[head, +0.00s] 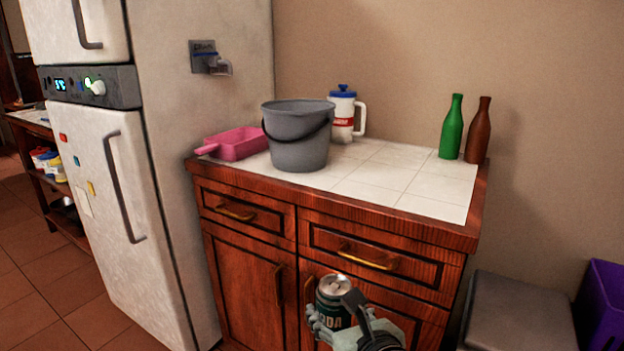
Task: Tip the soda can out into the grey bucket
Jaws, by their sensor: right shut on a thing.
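The grey bucket (299,152) stands upright on the white tiled counter, left of its middle, with its dark handle hanging down the front. Its inside bottom is hidden. My right gripper (338,318) is at the lower middle of the head view, in front of the cabinet doors and below the counter top. It is shut on the soda can (332,297), a dark green can with a silver top. The can is about upright, and its lower part is partly hidden by the fingers. It is apart from the bucket. My left gripper is not in view.
On the counter (404,180), a pink tray (238,143) is left of the bucket and a white jug (343,113) is behind it. A green bottle (451,130) and a brown bottle (478,133) stand at the right. A fridge (165,120) borders the left; the counter's front right is clear.

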